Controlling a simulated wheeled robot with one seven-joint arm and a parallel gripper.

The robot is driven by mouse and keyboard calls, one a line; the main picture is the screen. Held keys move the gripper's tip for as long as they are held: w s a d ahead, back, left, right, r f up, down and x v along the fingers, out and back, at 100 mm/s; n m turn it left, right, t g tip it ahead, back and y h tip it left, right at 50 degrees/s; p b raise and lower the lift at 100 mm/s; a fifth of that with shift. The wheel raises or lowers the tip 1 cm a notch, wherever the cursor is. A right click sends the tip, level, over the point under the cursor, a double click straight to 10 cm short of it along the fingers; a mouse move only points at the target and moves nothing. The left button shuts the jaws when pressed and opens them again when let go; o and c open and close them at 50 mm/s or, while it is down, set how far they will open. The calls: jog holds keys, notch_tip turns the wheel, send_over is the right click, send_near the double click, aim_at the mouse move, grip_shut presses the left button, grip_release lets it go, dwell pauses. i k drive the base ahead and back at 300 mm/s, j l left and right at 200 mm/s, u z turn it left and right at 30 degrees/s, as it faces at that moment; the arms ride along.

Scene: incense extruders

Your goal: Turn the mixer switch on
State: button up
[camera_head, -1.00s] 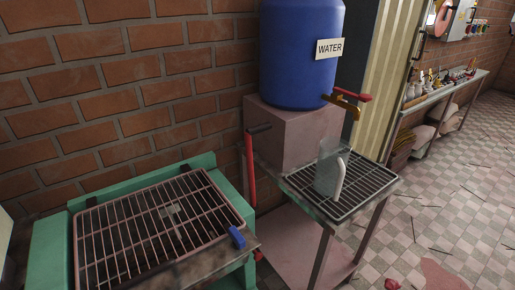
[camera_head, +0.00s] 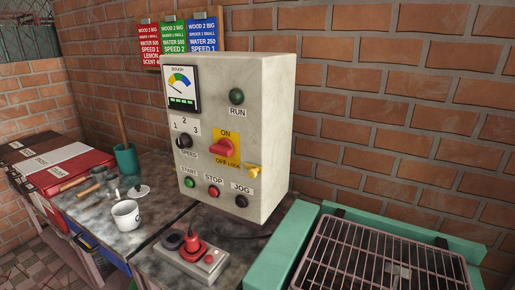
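The mixer's grey control box (camera_head: 266,130) stands in the middle of the view. Its red rotary switch (camera_head: 221,147) sits on a yellow plate marked ON at the top and OFF at the lower side. The red handle looks turned sideways; its exact position is hard to tell. A yellow tab (camera_head: 253,170) is beside the plate's lower right. The box also has a dough gauge (camera_head: 181,87), a black speed knob (camera_head: 184,142), a dark green RUN lamp (camera_head: 237,96) and START, STOP and JOG buttons. My gripper is not in view.
A small box with a red plug (camera_head: 194,247) lies on the worktop before the control box. A white mug (camera_head: 126,215) and a green cup (camera_head: 127,160) stand left. A green-framed machine with a grille (camera_head: 375,260) is at lower right. Recipe signs (camera_head: 175,40) hang behind.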

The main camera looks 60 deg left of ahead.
aim_at(224, 147)
jog(key=u, duration=1.75)
jog(key=i, duration=0.35)
